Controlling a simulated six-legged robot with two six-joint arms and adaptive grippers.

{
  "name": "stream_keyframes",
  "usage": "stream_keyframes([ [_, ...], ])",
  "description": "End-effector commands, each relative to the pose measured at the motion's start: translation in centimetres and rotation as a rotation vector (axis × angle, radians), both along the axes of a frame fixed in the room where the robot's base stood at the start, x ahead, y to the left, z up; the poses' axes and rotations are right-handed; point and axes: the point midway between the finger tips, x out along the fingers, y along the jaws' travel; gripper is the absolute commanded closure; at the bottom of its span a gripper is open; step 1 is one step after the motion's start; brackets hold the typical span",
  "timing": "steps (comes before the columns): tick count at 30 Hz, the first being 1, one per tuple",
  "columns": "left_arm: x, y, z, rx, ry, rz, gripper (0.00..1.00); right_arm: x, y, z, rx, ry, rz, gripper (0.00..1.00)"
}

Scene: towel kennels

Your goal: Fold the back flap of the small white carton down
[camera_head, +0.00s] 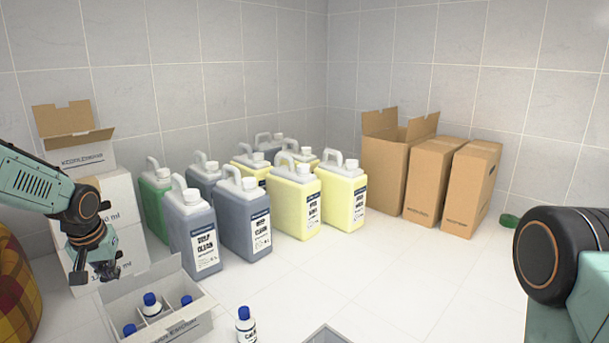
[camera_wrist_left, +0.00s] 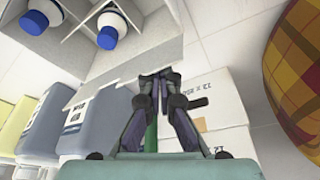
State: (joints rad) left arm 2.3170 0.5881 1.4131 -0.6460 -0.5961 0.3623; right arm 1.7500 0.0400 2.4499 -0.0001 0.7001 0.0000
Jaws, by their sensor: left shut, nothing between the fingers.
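The small white carton (camera_head: 185,325) stands open on the floor at the lower left, with dividers and several blue-capped bottles (camera_head: 152,305) inside. Its back flap (camera_head: 140,282) stands up along the far side. In the left wrist view the carton (camera_wrist_left: 135,28) is at the top, with the flap (camera_wrist_left: 120,62) as a pale panel near my fingertips. My left gripper (camera_head: 108,272) points down, shut and empty, just behind the flap's left part. It also shows in the left wrist view (camera_wrist_left: 160,75). I cannot tell whether it touches the flap. My right gripper is out of view.
Stacked white cartons (camera_head: 125,195) stand close behind my left gripper. Several jugs (camera_head: 193,240) stand behind the small carton. A loose bottle (camera_head: 246,326) is to its right. A plaid rounded object (camera_head: 15,285) is at the left edge. Brown cartons (camera_head: 432,180) stand far right; the middle floor is clear.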

Motion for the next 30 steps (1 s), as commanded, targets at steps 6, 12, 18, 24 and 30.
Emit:
stream_keyframes([
  [6,-0.7,-0.9,0.0,0.000,-0.001,-0.001,1.00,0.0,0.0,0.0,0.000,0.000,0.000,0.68],
  [12,-1.3,-1.7,0.1,0.000,-0.001,-0.002,1.00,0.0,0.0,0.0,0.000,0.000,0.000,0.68],
  [18,-1.6,-1.9,0.0,0.000,-0.001,0.000,1.00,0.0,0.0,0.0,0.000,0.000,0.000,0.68],
  [24,-1.5,-1.9,-0.6,0.001,-0.001,-0.001,1.00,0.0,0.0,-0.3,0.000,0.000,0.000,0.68],
  [30,-1.5,-1.9,-1.3,0.001,-0.001,-0.001,1.00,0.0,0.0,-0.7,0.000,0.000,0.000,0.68],
])
